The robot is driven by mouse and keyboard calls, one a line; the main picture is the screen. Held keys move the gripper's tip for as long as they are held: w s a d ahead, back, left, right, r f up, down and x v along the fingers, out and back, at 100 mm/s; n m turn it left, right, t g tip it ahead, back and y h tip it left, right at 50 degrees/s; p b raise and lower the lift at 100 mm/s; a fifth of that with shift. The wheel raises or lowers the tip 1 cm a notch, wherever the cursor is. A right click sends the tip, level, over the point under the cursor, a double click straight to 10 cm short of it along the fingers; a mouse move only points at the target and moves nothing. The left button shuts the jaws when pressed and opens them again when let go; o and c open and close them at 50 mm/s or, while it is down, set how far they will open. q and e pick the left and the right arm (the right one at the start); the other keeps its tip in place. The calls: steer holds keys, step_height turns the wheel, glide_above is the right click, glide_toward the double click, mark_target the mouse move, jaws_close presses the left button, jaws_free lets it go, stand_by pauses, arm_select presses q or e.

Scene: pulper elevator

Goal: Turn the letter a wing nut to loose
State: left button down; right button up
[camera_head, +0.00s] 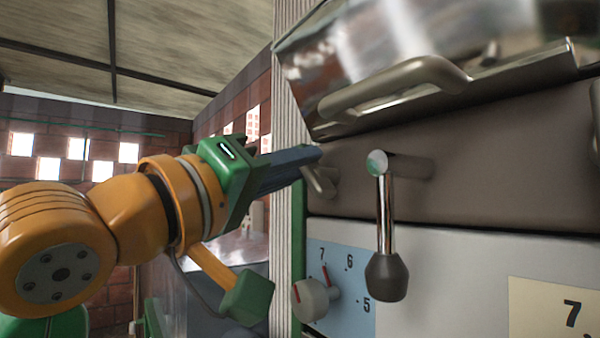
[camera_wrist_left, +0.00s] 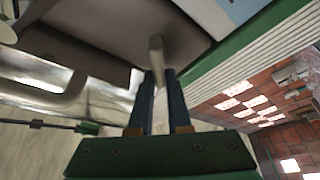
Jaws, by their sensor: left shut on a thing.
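The wing nut (camera_head: 322,184) is a small metal piece on the brown-grey panel at the left edge of the machine. In the left wrist view the wing nut (camera_wrist_left: 156,48) stands out from the panel between my fingertips. My left gripper (camera_head: 314,156) comes in from the left with its dark blue fingers pointing at the panel. In the left wrist view my left gripper (camera_wrist_left: 160,74) is shut on the wing nut. The fingers hide part of it in the head view. I see no letter beside it. My right gripper is not in view.
A lever (camera_head: 387,225) with a dark knob hangs right of the wing nut. A metal handle (camera_head: 395,85) juts out above. A dial knob (camera_head: 312,298) sits below on a blue numbered plate (camera_head: 350,262). Open room lies left of the machine.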

arm_select(q)
steer(key=n+y, duration=0.1)
steer(key=n, duration=0.2)
steer(key=n+y, duration=0.1)
steer(key=n, duration=0.2)
steer(key=f+n+g+y, duration=0.1)
steer(key=n, duration=0.3)
steer(key=shift+w+a+f+y, duration=0.1)
steer(key=shift+w+y, duration=0.1)
steer(key=shift+y, duration=0.2)
steer(key=c, duration=0.9)
jaws_free()
steer(key=shift+o, duration=0.2)
steer(key=b+v, duration=0.3)
steer(key=v, duration=0.4)
steer(key=shift+b, duration=0.35)
